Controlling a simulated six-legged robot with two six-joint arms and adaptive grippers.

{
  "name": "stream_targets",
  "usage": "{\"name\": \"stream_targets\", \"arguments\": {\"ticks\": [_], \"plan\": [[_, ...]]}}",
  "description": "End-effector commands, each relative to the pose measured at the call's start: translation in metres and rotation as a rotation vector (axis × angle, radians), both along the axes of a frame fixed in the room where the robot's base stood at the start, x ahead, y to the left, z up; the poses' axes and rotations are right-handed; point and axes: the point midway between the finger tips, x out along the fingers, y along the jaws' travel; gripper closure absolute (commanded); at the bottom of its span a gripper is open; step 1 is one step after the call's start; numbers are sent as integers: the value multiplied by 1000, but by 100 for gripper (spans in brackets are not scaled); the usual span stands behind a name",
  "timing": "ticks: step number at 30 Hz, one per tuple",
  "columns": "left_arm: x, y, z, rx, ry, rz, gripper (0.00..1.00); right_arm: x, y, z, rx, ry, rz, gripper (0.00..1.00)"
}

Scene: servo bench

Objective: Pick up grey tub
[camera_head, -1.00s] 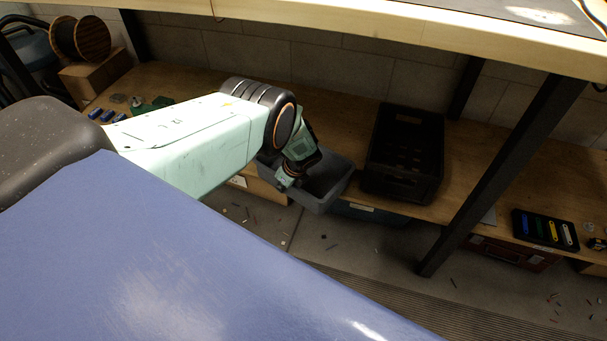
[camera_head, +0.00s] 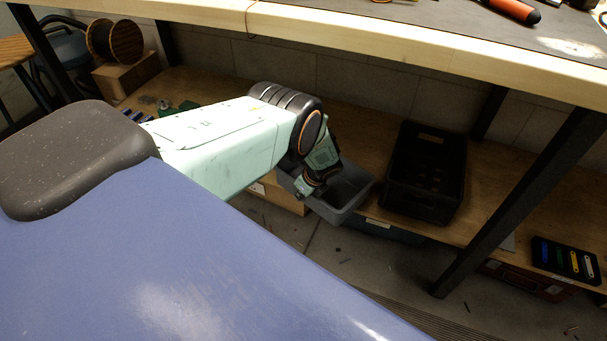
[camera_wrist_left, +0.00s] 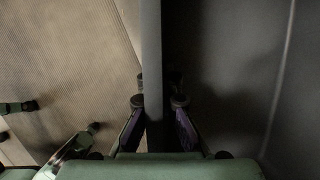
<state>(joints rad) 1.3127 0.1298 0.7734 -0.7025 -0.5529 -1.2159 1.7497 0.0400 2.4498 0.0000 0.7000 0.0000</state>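The grey tub (camera_head: 355,205) is an open, empty-looking box at the shelf's front edge, left of a black crate. My left gripper (camera_head: 306,187) reaches down over its left part. In the left wrist view the tub's wall (camera_wrist_left: 152,50) runs between the two fingertips (camera_wrist_left: 158,101), one on each side. The fingers lean in close to the wall and appear shut on it. A narrow dark gap shows on the right side, so contact there is hard to judge. My right gripper is not in view.
The black crate (camera_head: 426,178) stands close to the tub's right. The lower shelf (camera_head: 490,190) lies under a bench top (camera_head: 400,32); a dark post (camera_head: 515,205) stands at right. A cardboard box (camera_head: 288,199) and blue bin (camera_head: 392,231) are below. A tool tray (camera_head: 564,258) lies far right.

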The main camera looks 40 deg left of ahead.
Motion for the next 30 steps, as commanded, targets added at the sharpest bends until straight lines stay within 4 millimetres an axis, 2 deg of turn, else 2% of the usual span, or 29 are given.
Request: {"name": "stream_targets", "arguments": {"ticks": [1, 6, 15, 21, 30], "plan": [[2, 0, 14, 0, -4, 1, 100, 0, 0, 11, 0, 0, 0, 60], [2, 0, 41, 1, -3, -1, 100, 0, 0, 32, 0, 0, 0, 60], [2, 0, 76, 1, -3, 0, 100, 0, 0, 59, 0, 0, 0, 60], [2, 0, 85, 1, -2, 0, 100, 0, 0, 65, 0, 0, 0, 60], [0, -3, 87, 1, -3, 16, 100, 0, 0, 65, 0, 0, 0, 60]]}}
